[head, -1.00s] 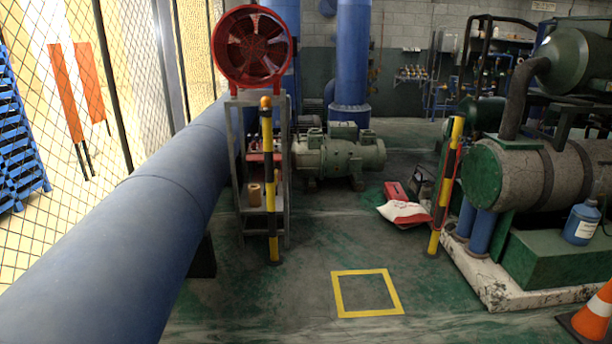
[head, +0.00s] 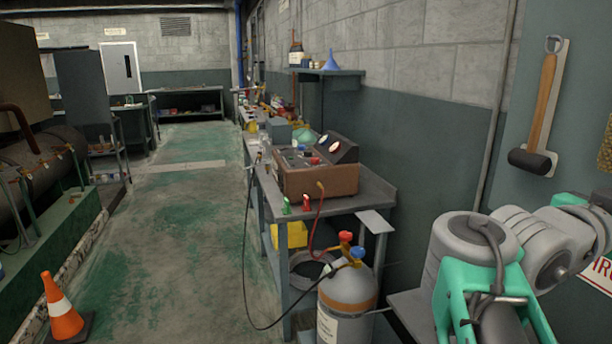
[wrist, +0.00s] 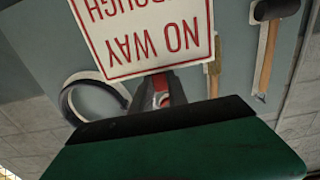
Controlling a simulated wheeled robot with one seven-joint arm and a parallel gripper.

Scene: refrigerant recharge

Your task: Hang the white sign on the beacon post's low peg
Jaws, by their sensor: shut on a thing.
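The white sign (wrist: 145,35) has a red border and red letters reading NO WAY THROUGH, upside down in the wrist view. Its lower edge there meets my gripper (wrist: 162,90), which is shut on it. A corner of the sign (head: 598,278) also shows at the right edge of the head view, beside my arm. My gripper's fingers are outside the head view. The beacon post and its low peg are in neither current view.
A mallet (head: 541,110) hangs on the right wall. A workbench (head: 375,192) holds a brown instrument box (head: 318,178); a gas cylinder (head: 347,300) stands at its near end. An orange cone (head: 62,308) is at lower left. The green aisle floor (head: 180,230) is clear.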

